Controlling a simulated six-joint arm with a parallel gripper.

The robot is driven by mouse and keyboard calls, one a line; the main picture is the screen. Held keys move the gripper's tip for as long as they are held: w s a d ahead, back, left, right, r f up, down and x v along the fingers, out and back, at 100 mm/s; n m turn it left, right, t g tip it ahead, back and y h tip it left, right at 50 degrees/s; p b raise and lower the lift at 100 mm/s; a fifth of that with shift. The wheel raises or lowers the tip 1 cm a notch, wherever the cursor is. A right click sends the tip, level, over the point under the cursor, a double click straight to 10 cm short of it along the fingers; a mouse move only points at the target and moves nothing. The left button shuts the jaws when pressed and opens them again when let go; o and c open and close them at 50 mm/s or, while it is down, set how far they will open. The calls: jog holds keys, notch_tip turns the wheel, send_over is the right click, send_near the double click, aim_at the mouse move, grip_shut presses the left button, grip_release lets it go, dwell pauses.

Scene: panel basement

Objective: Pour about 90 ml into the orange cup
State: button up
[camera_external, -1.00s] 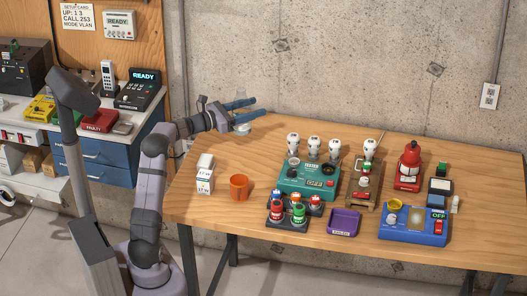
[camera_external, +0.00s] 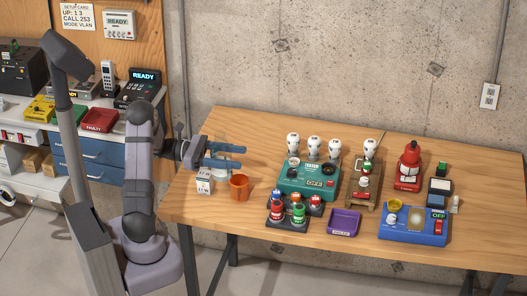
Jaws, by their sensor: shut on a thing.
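The orange cup (camera_external: 239,190) stands upright on the left part of the wooden table. My gripper (camera_external: 235,156) is just above and behind the cup, its two blue fingers pointing right. It is shut on a small clear vessel (camera_external: 218,156), which shows only faintly between the fingers. The vessel's tilt and how much liquid it holds cannot be made out. The inside of the cup is too small to read.
A white labelled box (camera_external: 204,183) stands close left of the cup. To the right are a rack of coloured bottles (camera_external: 289,211), a green tester (camera_external: 308,180) with white bulbs, and a purple tray (camera_external: 344,222). The table's front left is clear.

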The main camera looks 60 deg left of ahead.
notch_tip(320, 180, down, 10)
jog(key=s+d+h+p, duration=0.1)
jog(key=s+d, duration=0.1)
jog(key=shift+s+f+m+g, duration=0.25)
jog(key=shift+m+g, duration=0.15)
dwell(0.4)
jog(key=shift+d+r+n+p, duration=0.1)
jog(key=shift+r+n+p, duration=0.1)
jog(key=shift+n+p, duration=0.15)
jog(key=n+g+p, duration=0.1)
jog(key=n+p, duration=0.1)
jog(key=n, duration=0.1)
jog(key=f+n+g+p, duration=0.1)
jog(key=n+g+p, duration=0.1)
jog(key=n+p, duration=0.1)
jog(key=f+n+g+y+p, duration=0.1)
jog(key=n+p, duration=0.1)
jog(key=n, duration=0.1)
jog(key=shift+s+d+g+p, duration=0.15)
jog(key=shift+s+g+p, duration=0.1)
jog(key=shift+g+p, duration=0.15)
jog(key=shift+s+r+n+g+p, duration=0.1)
jog(key=shift+r+n+g+p, duration=0.55)
jog(key=shift+n+p, duration=0.45)
jog(key=shift+r+n, duration=0.1)
jog(key=shift+n, duration=0.15)
